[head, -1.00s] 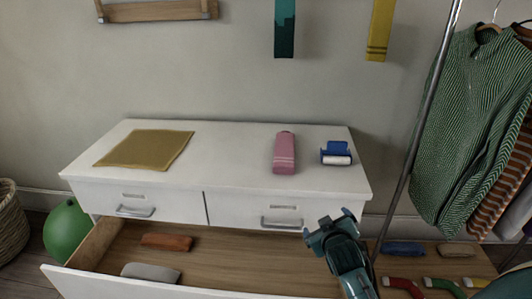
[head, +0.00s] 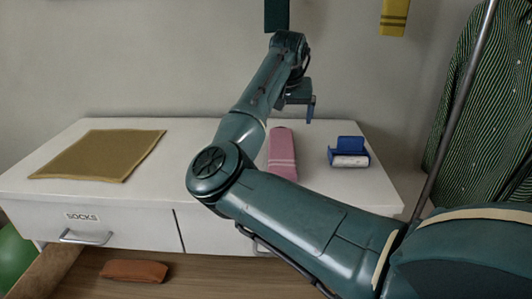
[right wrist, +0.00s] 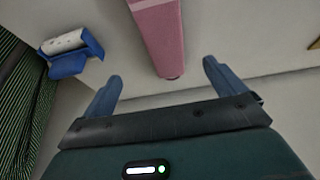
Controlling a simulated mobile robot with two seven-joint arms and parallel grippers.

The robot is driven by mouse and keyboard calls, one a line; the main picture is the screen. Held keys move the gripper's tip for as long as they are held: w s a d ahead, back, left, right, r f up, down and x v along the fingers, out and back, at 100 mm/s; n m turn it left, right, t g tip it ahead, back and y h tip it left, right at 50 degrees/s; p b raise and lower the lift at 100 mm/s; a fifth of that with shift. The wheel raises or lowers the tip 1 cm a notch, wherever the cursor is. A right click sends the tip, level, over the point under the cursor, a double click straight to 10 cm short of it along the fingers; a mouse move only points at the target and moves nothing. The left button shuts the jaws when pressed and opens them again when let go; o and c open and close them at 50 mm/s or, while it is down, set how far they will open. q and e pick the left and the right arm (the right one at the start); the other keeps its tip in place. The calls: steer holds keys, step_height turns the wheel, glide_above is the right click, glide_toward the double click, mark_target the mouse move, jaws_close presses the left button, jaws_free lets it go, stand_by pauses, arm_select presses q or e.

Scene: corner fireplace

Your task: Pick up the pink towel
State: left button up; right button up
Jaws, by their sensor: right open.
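The pink towel (head: 282,155) lies as a folded strip on the white dresser top (head: 195,165), right of the middle. My right gripper (head: 300,105) hangs above the back of the dresser, past the towel's far end. In the right wrist view my right gripper (right wrist: 162,88) is open and empty. There the pink towel (right wrist: 160,35) runs in from the top, its rounded end just beyond the gap between the fingers. The towel and fingers look apart. My left gripper is not in view.
A mustard cloth (head: 100,155) lies at the left of the dresser top. A blue holder with a white roll (head: 349,153) stands right of the towel. A lower drawer is open with a brown-orange roll (head: 134,271). A clothes rail (head: 458,110) stands at the right.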

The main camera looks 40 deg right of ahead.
steer(key=b, duration=0.1)
glide_above(282, 145)
steer(key=s+a, duration=0.2)
step_height(282, 145, down, 7)
steer(key=shift+d+r, duration=0.1)
steer(key=shift+d, duration=0.05)
steer(key=b+x, duration=0.1)
steer(key=x, duration=0.4)
steer(key=shift+w, duration=0.15)
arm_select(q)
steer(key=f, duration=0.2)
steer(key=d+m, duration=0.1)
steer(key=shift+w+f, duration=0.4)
arm_select(e)
steer(key=shift+c, duration=0.3)
steer(key=c, duration=1)
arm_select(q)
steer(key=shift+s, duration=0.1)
arm_select(e)
steer(key=shift+c, duration=0.4)
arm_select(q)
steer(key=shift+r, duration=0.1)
